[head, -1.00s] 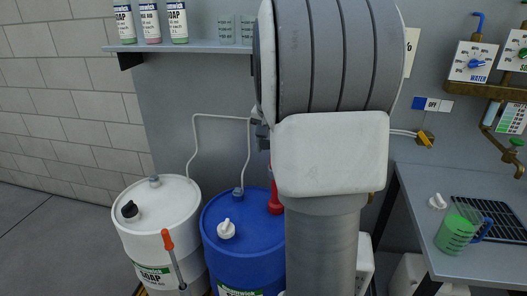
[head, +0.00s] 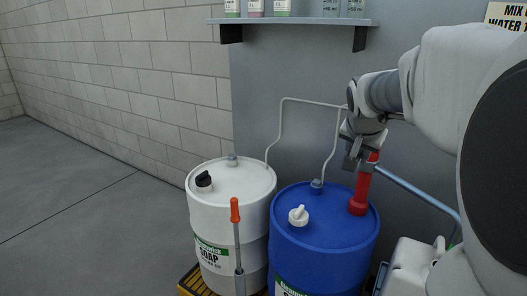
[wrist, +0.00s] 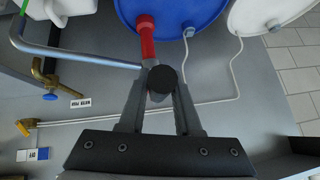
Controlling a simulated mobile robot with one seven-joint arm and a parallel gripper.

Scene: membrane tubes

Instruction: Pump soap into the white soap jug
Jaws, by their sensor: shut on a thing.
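The red hand pump (head: 361,188) stands upright in the top of the blue drum (head: 330,235). My gripper (head: 358,155) is at the pump's upper end. In the wrist view my gripper (wrist: 162,84) is shut on the dark round pump handle (wrist: 162,78), and the red pump body (wrist: 147,38) shows just beyond it. A blue-grey spout pipe (head: 415,190) runs from the pump to the right and bends down. A white jug (head: 408,265), probably the soap jug, stands right of the blue drum, partly hidden by my arm. The pipe's end over it is not clear.
A white drum (head: 225,180) labelled SOAP stands left of the blue drum, with an orange-handled rod (head: 236,225) in front. A wall shelf (head: 295,21) holds bottles above. Thin hoses (head: 282,115) rise behind the drums. The floor at left is clear.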

